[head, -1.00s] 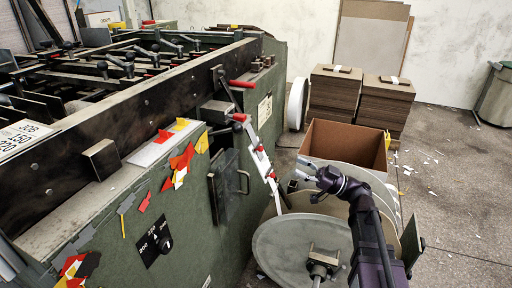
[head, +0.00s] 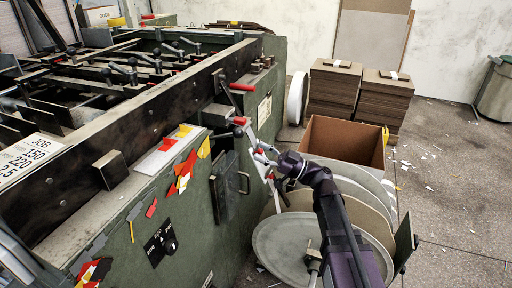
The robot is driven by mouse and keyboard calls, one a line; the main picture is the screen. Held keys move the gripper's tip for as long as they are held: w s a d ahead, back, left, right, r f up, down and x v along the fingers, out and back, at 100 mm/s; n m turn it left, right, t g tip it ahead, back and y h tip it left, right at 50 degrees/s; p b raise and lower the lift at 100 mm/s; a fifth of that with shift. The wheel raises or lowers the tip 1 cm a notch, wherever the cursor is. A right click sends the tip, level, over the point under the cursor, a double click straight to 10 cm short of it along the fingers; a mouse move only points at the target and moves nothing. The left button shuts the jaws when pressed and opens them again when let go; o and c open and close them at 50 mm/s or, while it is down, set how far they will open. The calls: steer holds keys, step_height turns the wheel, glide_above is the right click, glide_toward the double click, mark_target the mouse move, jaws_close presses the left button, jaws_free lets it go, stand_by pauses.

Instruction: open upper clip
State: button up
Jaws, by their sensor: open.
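A slanted pale bar (head: 250,136) with red-tipped clips runs down from the corner of the green machine. The red tip at its top (head: 239,121) is visible; I cannot tell whether that clip is open or shut. My gripper (head: 262,157) is open at the middle of the bar, close beside it. It hides part of the bar and the red tip there. I cannot tell whether the fingers touch the bar. A lower red piece (head: 281,192) shows below my gripper.
The green machine (head: 205,225) fills the left, with a red-handled lever (head: 241,87) above the bar. Large round discs (head: 285,240) stand below my arm. An open cardboard box (head: 345,140) and board stacks (head: 333,90) stand behind. The floor at right is mostly free.

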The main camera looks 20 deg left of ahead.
steer(key=shift+a+r, duration=0.15)
steer(key=shift+a, duration=0.25)
